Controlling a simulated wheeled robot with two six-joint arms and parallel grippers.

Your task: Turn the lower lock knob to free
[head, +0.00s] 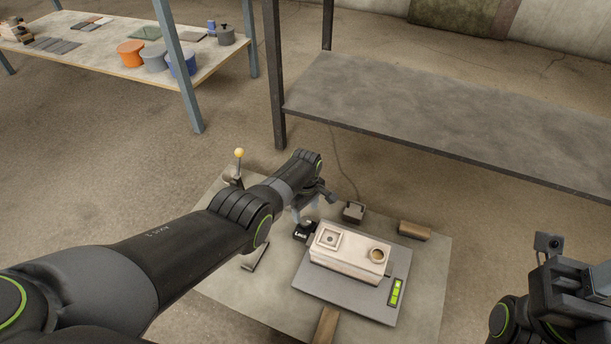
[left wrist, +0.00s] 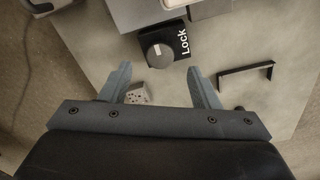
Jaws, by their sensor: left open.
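The lock knob (left wrist: 159,56) is a round grey knob with a pale mark, on a black block (left wrist: 183,42) lettered "Lock" in white. The block (head: 304,233) also shows in the head view, beside the left corner of the cream box; the knob is hard to make out there. My left gripper (left wrist: 158,76) is open and empty. In the left wrist view its fingertips stand to either side and just short of the knob, apart from it. In the head view my left gripper (head: 308,212) hangs above the block. My right gripper (head: 560,290) is at the lower right; its fingers are unclear.
A cream box (head: 350,262) with a square recess and a round hole sits on a grey plate (head: 380,306) with a green indicator (head: 396,292). A black handle (left wrist: 245,71) stands right of the knob. A dark shelf (head: 440,110) and a table (head: 105,62) with pots are behind.

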